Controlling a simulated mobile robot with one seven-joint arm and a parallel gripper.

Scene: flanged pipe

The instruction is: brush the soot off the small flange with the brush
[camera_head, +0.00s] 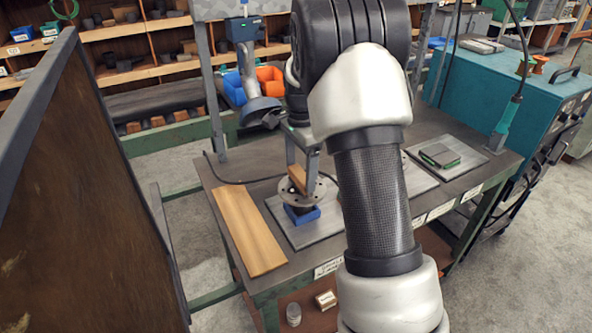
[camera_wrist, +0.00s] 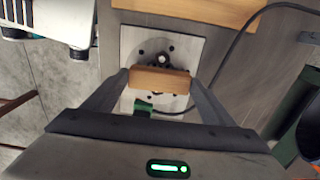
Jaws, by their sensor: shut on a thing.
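My gripper (camera_head: 303,172) points down over the workbench, shut on the brush (camera_head: 297,179), a light wooden block. In the wrist view the brush (camera_wrist: 160,79) lies crosswise between the two fingertips (camera_wrist: 160,82); its bristles are hidden. The small flange (camera_head: 292,195), a grey disc with bolt holes, sits on a blue block (camera_head: 302,215) on a grey plate (camera_head: 332,228). The brush is over the flange, covering part of it in the wrist view (camera_wrist: 160,51). I cannot tell whether the bristles touch it. Soot cannot be made out clearly.
A wooden board (camera_head: 247,232) lies left of the plate. A green-and-grey pad (camera_head: 440,155) lies on another plate at the right. A dark cable (camera_wrist: 235,50) crosses the bench. A brown panel (camera_head: 80,190) rises at left.

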